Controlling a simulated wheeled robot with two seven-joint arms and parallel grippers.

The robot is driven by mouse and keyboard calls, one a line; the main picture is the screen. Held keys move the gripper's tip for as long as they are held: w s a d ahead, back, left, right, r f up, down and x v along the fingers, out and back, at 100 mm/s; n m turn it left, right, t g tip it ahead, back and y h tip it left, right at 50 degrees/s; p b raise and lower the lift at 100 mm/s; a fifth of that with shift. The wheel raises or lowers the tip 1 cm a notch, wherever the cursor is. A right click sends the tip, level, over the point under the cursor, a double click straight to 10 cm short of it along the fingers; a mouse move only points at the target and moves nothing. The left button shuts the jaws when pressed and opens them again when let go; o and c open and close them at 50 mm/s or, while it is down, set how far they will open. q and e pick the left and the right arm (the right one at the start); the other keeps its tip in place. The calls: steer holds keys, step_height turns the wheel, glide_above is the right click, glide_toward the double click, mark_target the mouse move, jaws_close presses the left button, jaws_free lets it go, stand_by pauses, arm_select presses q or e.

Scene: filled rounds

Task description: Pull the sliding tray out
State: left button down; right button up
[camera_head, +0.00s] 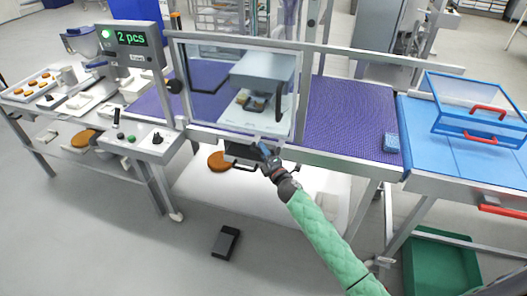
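What looks like the sliding tray (238,152) is a dark, shallow piece under the front edge of the conveyor, below the clear window. The gripper hides part of the tray's right side. Its fingers are too small to tell open from shut, and I cannot tell whether it touches the handle. My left gripper is not in view.
An orange-brown round (218,161) shows beside the tray, above a white lower shelf (200,190). A control box (152,145) stands left. A black pedal-like box (226,242) and a green bin (440,265) are on the floor.

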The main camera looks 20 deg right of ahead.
jaws_close()
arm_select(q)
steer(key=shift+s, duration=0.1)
